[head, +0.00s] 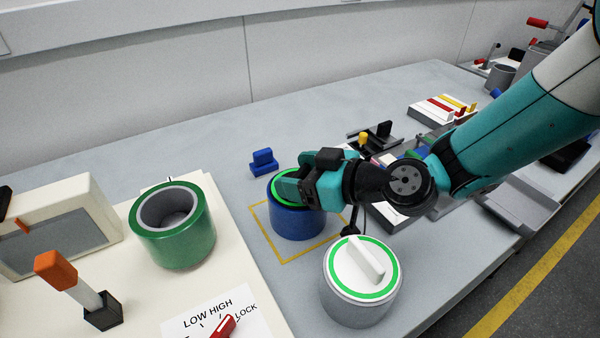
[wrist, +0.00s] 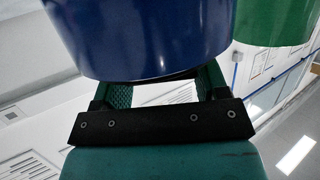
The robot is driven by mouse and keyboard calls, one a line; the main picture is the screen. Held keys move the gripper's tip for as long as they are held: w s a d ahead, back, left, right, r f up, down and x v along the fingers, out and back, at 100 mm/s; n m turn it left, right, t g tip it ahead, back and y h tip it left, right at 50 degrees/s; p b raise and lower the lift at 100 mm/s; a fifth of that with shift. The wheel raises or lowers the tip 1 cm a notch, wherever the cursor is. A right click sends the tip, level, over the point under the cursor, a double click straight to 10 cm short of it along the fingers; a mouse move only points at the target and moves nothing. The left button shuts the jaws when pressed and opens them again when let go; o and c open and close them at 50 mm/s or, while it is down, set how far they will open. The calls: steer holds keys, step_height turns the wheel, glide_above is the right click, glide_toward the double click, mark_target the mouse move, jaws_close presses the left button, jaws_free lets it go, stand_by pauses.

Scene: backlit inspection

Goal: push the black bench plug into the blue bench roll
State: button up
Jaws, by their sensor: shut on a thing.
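The blue bench roll (head: 297,222) stands upright inside a yellow outline on the bench. A green ring (head: 280,181) shows at its top, partly covered. My gripper (head: 288,187) reaches in from the right, with its fingers at the roll's top. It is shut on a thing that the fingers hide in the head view. I take this to be the black bench plug, but cannot see how deep it sits. In the wrist view the blue roll (wrist: 145,35) fills the top centre, in front of my gripper (wrist: 160,90). A thin dark strip shows between the fingers there.
A grey roll with a white plug (head: 362,280) stands close in front. A green roll (head: 175,235) stands left, near an orange-topped lever (head: 75,284). A small blue block (head: 263,162) lies behind. Trays and fixtures crowd the right. The back left bench is clear.

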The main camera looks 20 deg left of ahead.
steer(key=o, duration=0.9)
step_height(320, 180, up, 20)
stand_by(0.5)
steer(key=s+d+f+m+g+h+p, duration=0.1)
steer(key=s+d+f+m+h, duration=0.1)
steer(key=s+d, duration=0.3)
steer(key=s+d+f+m+h+p, duration=0.1)
steer(key=s+d+f+m+h, duration=0.2)
steer(key=d, duration=1.1)
steer(key=s+d+f+m+g+h+p, duration=0.1)
steer(key=s+d+f+m+h, duration=0.1)
steer(key=s+d+m+h, duration=0.2)
steer(key=s+d+h, duration=0.1)
steer(key=s+d, duration=0.2)
steer(key=d, duration=0.3)
steer(key=shift+f+g, duration=0.3)
